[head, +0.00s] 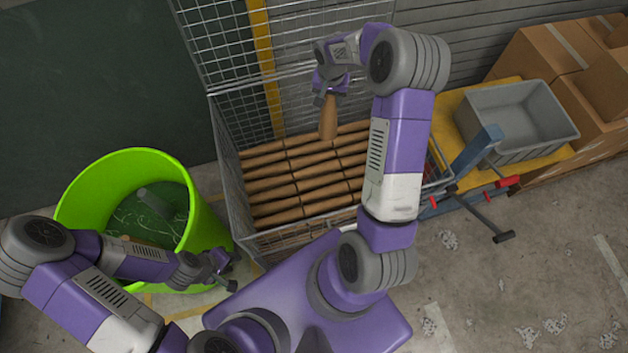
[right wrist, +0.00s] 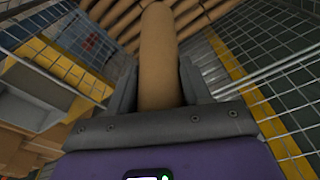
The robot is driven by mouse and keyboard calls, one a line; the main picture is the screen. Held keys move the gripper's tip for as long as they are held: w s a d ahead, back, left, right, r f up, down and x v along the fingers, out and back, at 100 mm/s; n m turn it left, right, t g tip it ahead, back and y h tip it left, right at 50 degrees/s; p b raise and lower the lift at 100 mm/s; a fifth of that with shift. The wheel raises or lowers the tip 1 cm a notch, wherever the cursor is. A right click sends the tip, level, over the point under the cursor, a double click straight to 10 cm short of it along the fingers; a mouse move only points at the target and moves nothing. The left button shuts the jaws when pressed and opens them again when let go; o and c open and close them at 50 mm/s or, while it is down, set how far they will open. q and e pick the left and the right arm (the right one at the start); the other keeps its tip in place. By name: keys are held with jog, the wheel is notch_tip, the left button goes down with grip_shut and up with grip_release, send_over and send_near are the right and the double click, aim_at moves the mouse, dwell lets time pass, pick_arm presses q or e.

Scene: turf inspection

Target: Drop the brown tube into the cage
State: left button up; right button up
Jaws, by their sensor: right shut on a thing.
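The brown tube (head: 329,118) hangs from my right gripper (head: 329,92), whose fingers are shut on its upper end. In the right wrist view the tube (right wrist: 158,60) points away between the two fingers (right wrist: 158,88). The wire cage (head: 232,205) stands in front of me, with rows of similar brown tubes lying in it. The held tube is over the cage's back part; its exact height above the lying tubes is hard to tell. My left gripper (head: 222,268) is empty beside the green bin; its fingers look apart.
A lime green bin (head: 205,222) with a dark inside stands left of the cage. On the right, a grey crate (head: 520,112) sits on a yellow platform (head: 450,103). Cardboard boxes (head: 545,55) stand behind it.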

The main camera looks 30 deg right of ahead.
jog(key=shift+f+b, duration=1.5)
jog(key=shift+f, duration=1.2)
jog(key=o, duration=1.4)
jog(key=shift+r, duration=0.15)
jog(key=r, duration=0.7)
jog(key=shift+s+a+r, duration=0.2)
jog(key=shift+s+a, duration=0.1)
jog(key=shift+a, duration=0.1)
